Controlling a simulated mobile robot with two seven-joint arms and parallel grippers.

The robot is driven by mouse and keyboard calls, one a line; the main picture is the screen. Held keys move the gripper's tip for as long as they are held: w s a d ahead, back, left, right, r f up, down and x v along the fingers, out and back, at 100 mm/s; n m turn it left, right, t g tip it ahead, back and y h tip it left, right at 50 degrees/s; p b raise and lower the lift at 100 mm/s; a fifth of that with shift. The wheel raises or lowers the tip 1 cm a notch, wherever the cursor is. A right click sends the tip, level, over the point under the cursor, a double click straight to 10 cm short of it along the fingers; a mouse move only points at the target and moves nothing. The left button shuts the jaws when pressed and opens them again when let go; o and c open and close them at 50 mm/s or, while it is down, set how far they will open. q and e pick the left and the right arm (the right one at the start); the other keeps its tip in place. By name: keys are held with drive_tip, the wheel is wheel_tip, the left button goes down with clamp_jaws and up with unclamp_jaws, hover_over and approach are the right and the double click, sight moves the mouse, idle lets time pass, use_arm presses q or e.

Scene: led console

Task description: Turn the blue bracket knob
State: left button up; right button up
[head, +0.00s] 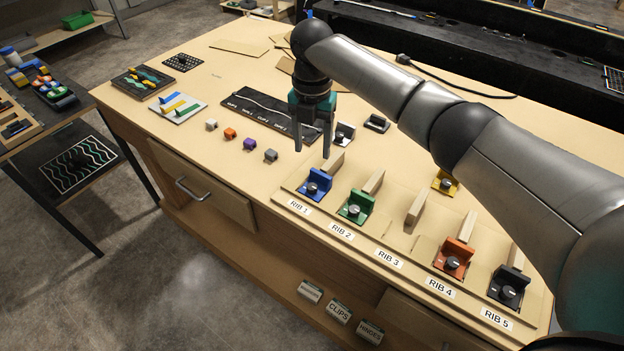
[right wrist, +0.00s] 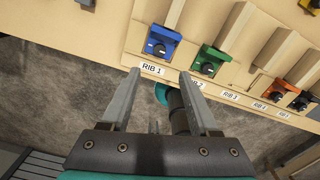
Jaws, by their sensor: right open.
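The blue bracket (head: 319,183) sits at the rib 1 place on the board, against a pale wooden rib (head: 334,162). Its dark round knob (head: 312,188) with a light face points toward the front edge. My right gripper (head: 313,154) points down, open and empty, just above and behind the blue bracket in the head view, apart from it. In the right wrist view the blue bracket (right wrist: 163,40) and its knob (right wrist: 158,49) show beyond the open fingertips (right wrist: 160,74).
A green bracket (head: 356,205) stands right beside the blue one, then a bare rib (head: 416,207), an orange bracket (head: 455,257) and a black bracket (head: 509,287). Several small blocks lie left. A black labelled strip (head: 262,112) lies behind. The table's front edge is close.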

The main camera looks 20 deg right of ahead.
sight(312, 186)
wheel_tip(312, 186, down, 12)
drive_tip(key=shift+r+b, duration=0.1)
drive_tip(key=shift+b, duration=0.2)
clamp_jaws()
idle(0.5)
